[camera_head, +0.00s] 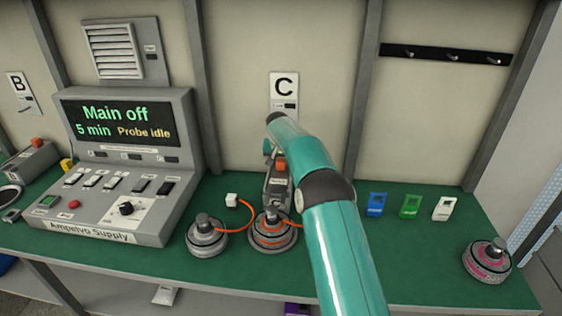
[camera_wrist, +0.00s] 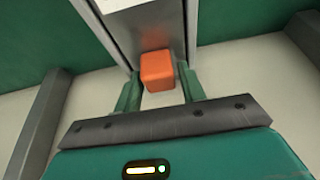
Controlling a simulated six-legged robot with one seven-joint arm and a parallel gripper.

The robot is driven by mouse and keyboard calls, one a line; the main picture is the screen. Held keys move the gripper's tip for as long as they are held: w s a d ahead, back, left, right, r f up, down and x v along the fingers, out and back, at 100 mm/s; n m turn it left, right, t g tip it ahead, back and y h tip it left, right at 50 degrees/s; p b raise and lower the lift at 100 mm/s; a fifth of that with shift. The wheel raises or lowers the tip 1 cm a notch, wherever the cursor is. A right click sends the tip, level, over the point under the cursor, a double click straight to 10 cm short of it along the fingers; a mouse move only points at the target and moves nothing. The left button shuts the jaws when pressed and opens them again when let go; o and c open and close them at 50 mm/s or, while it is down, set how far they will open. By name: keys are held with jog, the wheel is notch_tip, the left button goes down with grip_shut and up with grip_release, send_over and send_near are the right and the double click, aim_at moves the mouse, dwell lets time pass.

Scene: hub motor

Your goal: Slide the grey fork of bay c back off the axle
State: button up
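The grey fork of bay C (camera_head: 277,188) stands at the hub motor (camera_head: 268,233), below the C sign. An orange block (camera_head: 282,168) shows at its upper end. In the wrist view the orange block (camera_wrist: 157,70) sits against a grey metal piece (camera_wrist: 150,28). My gripper (camera_wrist: 159,72) has one teal finger on each side of the orange block, with narrow gaps seeming to show beside it. I cannot tell whether the fingers touch it. In the head view my arm hides most of the gripper, and the axle and fork tips are not clear.
The grey Ampelvo Supply console (camera_head: 125,170) stands at left, reading "Main off" and "Probe idle". Another round hub (camera_head: 206,237) is left of the fork, near an orange cable (camera_head: 243,217). Blue, green and white clips (camera_head: 410,205) and a pink-marked hub (camera_head: 487,260) are at right.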

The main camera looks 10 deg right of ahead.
aim_at(279, 177)
jog(key=v, duration=1.3)
jog(key=shift+r, duration=0.4)
